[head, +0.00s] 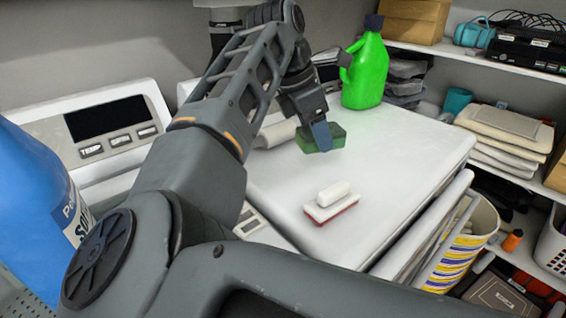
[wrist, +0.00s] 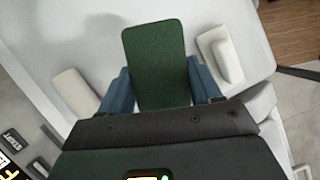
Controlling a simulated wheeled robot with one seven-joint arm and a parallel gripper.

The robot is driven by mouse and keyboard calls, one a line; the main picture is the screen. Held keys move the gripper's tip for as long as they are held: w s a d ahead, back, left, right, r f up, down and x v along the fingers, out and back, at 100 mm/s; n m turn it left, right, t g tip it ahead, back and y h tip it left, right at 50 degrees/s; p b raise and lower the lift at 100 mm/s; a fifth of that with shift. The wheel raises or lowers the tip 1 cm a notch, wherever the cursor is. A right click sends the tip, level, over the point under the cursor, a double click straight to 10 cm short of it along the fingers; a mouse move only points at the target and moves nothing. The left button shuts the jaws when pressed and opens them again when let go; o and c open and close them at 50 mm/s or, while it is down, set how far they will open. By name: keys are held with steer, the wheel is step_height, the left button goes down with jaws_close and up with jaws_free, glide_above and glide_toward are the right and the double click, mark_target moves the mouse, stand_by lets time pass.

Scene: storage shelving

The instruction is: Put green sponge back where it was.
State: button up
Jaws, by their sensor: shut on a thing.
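The green sponge (head: 322,142) is over the white machine top (head: 385,190), near its middle-left. In the head view my gripper (head: 320,132) points down onto it, and a finger covers part of it. In the wrist view the sponge (wrist: 156,60) stands out between the two blue fingers of my gripper (wrist: 160,88), which are shut on its sides. I cannot tell whether the sponge touches the surface below.
A white brush with a red base (head: 331,203) lies nearer the front. A white roll-shaped object (head: 276,133) lies left of the sponge. A bright green jug (head: 365,72) stands behind. A blue bottle (head: 40,190) is at far left. Shelves with stacked cloths (head: 505,130) are at right.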

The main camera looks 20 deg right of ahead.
steer(key=p, duration=0.1)
glide_above(287, 176)
steer(key=a, duration=0.2)
steer(key=f, duration=0.4)
steer(key=shift+d+f, duration=0.15)
steer(key=shift+d, duration=0.05)
steer(key=shift+f+p, duration=0.45)
steer(key=shift+f, duration=1.5)
steer(key=shift+f, duration=0.15)
steer(key=o, duration=0.9)
steer(key=shift+o, duration=0.2)
steer(key=shift+r, duration=0.25)
steer(key=shift+a+r, duration=0.2)
steer(key=shift+r, duration=0.1)
steer(key=b+v, duration=0.2)
steer(key=v, duration=0.9)
